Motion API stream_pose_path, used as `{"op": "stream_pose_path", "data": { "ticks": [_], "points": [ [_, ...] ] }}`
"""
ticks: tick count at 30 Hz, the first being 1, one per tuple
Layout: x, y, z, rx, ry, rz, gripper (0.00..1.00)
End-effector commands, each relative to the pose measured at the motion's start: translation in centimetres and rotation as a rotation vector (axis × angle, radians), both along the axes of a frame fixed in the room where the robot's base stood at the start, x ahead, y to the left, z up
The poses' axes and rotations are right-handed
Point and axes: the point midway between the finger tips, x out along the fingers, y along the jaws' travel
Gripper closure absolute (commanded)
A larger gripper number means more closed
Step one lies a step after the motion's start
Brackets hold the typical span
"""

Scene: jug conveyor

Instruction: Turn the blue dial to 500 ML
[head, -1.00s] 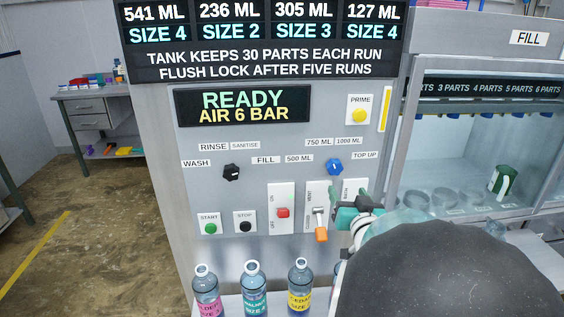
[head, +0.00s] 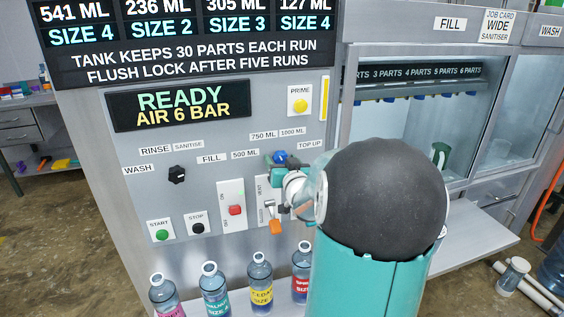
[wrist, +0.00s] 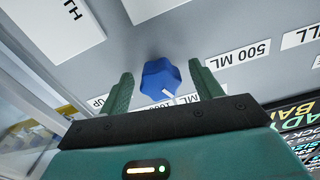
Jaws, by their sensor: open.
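The blue dial (head: 279,156) is on the grey panel in the head view, partly hidden by my gripper (head: 290,166). In the wrist view the blue dial (wrist: 158,78) sits between the two green fingertips of my gripper (wrist: 163,84), with gaps visible at both sides. The fingers are apart and hold nothing; how far they reach along the dial is unclear. The dial's white mark points toward the labels reading 1000 ML and, partly hidden, another ML label. The 500 ML label (wrist: 238,56) lies to the dial's right in the wrist view; it also shows in the head view (head: 245,154).
A black dial (head: 177,175) is left on the panel. Below are a red switch (head: 235,210), an orange-tipped lever (head: 275,226), and green start (head: 162,235) and black stop (head: 197,228) buttons. Several labelled bottles (head: 261,285) stand in front. The display (head: 180,105) reads READY.

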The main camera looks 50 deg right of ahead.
Motion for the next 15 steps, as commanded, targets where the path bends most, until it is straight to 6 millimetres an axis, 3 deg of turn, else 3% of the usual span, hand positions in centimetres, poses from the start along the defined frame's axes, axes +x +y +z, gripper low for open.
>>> {"op": "stream_pose_path", "data": {
  "ticks": [1, 8, 15],
  "points": [
    [-0.01, 0.0, 0.0, 0.0, 0.0, 0.0, 0.35],
    [-0.03, 0.01, 0.01, 0.0, 0.0, 0.0, 0.8],
    [-0.03, 0.03, 0.01, -0.011, 0.006, 0.0, 0.8]
  ]
}}
